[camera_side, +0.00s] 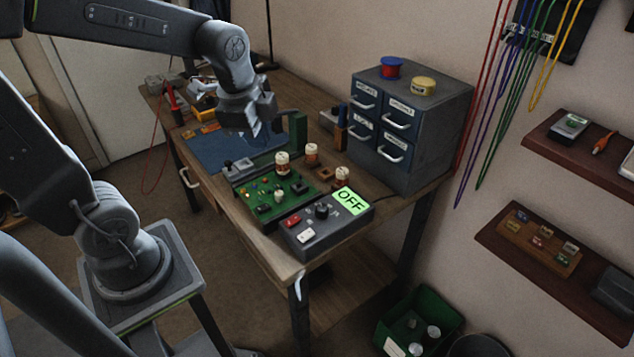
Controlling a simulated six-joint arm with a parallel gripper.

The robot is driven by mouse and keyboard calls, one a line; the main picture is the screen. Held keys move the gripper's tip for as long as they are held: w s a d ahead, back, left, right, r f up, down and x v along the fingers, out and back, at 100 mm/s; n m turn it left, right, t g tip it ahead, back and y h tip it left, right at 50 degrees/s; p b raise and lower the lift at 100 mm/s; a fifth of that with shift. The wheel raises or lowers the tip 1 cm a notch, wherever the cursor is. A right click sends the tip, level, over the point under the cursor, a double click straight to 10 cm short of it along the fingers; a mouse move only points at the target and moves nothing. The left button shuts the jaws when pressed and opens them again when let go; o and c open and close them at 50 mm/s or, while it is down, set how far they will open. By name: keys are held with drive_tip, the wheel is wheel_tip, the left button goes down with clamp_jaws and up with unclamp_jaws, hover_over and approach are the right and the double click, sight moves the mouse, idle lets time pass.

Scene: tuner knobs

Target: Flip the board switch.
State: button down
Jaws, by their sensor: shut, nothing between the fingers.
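A grey control box (318,231) stands at the front right corner of the workbench. It has a black knob, a red switch, a white switch and a green display (351,200) reading "OFF". Behind it to the left lies a green circuit board (276,190) with small parts and cream knobs standing around it. A small grey block (238,168) with a dark knob or lever sits at the board's back left; which part is the board switch I cannot tell. My gripper (255,132) is shut and empty, above the blue mat, behind and left of the board.
The blue mat (215,152) is mostly clear. A grey drawer cabinet (408,120) stands at the back right of the workbench (266,245). A green upright block (299,132) stands close to the right of my gripper. Tools lie at the back left.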

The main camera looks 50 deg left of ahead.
drive_tip(key=s+d+r+n+t, duration=0.3)
drive_tip(key=s+n, duration=0.3)
drive_tip(key=n, duration=0.3)
drive_tip(key=shift+s+d+r, duration=0.25)
drive_tip(key=shift+d+r, duration=0.3)
drive_tip(key=shift+d, duration=0.3)
drive_tip(key=c, duration=1.8)
unclamp_jaws()
drive_tip(key=shift+s+d+r+n, duration=0.15)
drive_tip(key=shift+s+n, duration=0.1)
drive_tip(key=shift+n, duration=0.25)
drive_tip(key=shift+c, duration=0.2)
drive_tip(key=shift+o, duration=1.4)
drive_tip(key=shift+w+f, duration=0.25)
drive_tip(key=shift+o, duration=1.4)
drive_tip(key=w+a+f+g, duration=0.2)
drive_tip(key=w+a+f, duration=0.1)
drive_tip(key=w+a, duration=0.1)
drive_tip(key=shift+w+f, duration=0.3)
drive_tip(key=shift+w, duration=0.05)
drive_tip(key=g, duration=0.3)
hover_over(268, 205)
wheel_tip(268, 205, down, 9)
wheel_tip(268, 205, down, 13)
